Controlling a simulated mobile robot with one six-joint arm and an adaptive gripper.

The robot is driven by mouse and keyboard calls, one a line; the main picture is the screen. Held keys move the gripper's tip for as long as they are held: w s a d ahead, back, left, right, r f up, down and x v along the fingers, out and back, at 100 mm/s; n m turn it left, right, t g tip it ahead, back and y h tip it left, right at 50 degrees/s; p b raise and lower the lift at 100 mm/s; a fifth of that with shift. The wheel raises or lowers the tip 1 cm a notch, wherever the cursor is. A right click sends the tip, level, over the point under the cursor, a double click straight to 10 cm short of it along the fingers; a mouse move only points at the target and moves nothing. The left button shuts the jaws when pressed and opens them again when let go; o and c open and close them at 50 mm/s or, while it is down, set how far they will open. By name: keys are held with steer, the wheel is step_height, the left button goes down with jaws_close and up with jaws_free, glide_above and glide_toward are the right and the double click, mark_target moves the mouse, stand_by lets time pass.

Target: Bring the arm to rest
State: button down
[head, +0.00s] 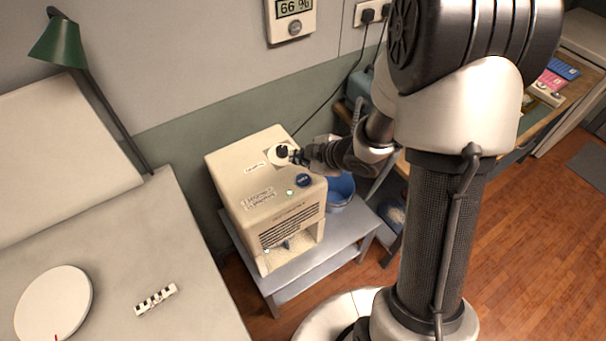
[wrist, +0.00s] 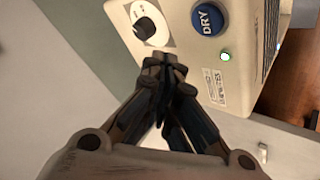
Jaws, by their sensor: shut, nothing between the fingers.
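My gripper (wrist: 163,68) is shut and empty, with its fingertips together. In the wrist view it lies just beside the black dial (wrist: 144,27) on top of a cream machine (wrist: 228,75). In the head view my gripper (head: 290,155) is over the top of the cream machine (head: 235,178), close to the dial (head: 282,151). I cannot tell whether the fingertips touch it. The machine has a blue button marked DRY (wrist: 207,19) and a lit green lamp (wrist: 225,56).
The machine stands on a grey stand (head: 330,262), with a blue bucket (head: 341,190) behind it. A pale table (head: 120,240) at left bears a white disc (head: 53,303) and a striped strip (head: 156,299). A green lamp (head: 58,43) stands behind. Wooden floor (head: 530,240) lies open at right.

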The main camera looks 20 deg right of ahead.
stand_by(0.3)
steer(key=s+d+r+m+h, duration=0.3)
steer(key=d+r+m, duration=0.1)
steer(key=r, duration=0.3)
steer(key=s+d+r+m+h, duration=0.2)
steer(key=d+r+m+h, duration=0.1)
steer(key=r, duration=0.3)
steer(key=s+a+r+m+g, duration=0.1)
steer(key=s+a+r+m, duration=0.1)
steer(key=s, duration=0.9)
steer(key=s+a+r+m+g+y+b, duration=0.1)
steer(key=s+a+r+m+g, duration=0.1)
steer(key=s+m, duration=0.4)
steer(key=s+a+r, duration=0.1)
steer(key=s+a, duration=0.1)
steer(key=s, duration=0.3)
steer(key=shift+a, duration=0.15)
